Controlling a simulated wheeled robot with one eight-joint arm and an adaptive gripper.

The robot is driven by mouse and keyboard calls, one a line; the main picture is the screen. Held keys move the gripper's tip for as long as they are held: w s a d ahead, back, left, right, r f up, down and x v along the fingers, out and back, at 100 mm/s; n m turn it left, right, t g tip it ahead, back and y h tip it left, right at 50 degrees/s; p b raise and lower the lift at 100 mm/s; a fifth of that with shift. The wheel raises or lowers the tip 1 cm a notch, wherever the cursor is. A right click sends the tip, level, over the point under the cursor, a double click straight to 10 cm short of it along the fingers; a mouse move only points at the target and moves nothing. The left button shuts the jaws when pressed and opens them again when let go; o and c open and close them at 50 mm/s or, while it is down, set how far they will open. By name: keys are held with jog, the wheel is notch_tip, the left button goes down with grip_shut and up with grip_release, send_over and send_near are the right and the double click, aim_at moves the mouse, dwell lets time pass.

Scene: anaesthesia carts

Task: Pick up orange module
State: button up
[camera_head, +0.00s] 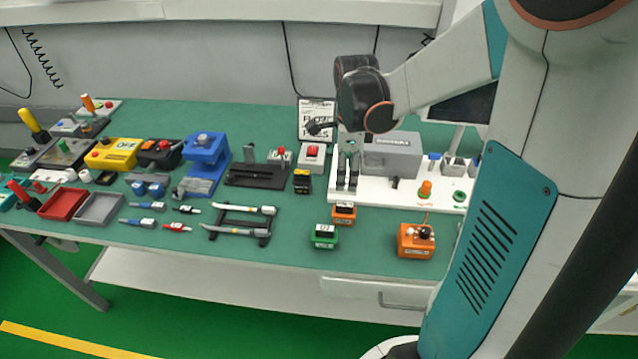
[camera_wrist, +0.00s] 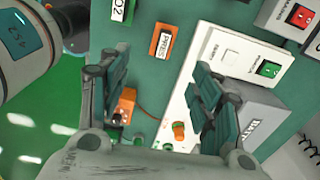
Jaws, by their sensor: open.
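A small orange module (camera_head: 344,213) with a dark top and a pale label sits on the green bench top near its front edge. It also shows in the wrist view, label up, as an orange block (camera_wrist: 161,41). A larger orange box (camera_head: 415,241) with a black knob stands to its right; it is partly behind a finger in the wrist view (camera_wrist: 124,106). My gripper (camera_head: 347,184) points down above the left end of the white board, behind the small module. Its fingers are apart and empty in the wrist view (camera_wrist: 158,86).
A green module (camera_head: 324,236) stands just left and in front of the small orange one. A black-and-yellow module (camera_head: 302,181) is farther left. The white board (camera_head: 400,197) carries a grey box (camera_head: 392,156) and an orange knob (camera_head: 425,190). Bare bench lies between the modules.

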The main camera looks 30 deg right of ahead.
aim_at(345, 204)
notch_tip(345, 204, down, 9)
jog(key=b, duration=0.2)
jog(key=shift+d+r+b, duration=0.1)
jog(key=shift+b, duration=0.25)
jog(key=shift+w+d+f+b, duration=0.15)
jog(key=shift+f+b, duration=0.45)
jog(key=shift+f, duration=0.7)
jog(key=shift+w+d+f+b, duration=0.15)
jog(key=shift+f+b, duration=0.4)
jog(key=shift+f, duration=0.75)
jog(key=shift+a, duration=0.1)
jog(key=c, duration=1.1)
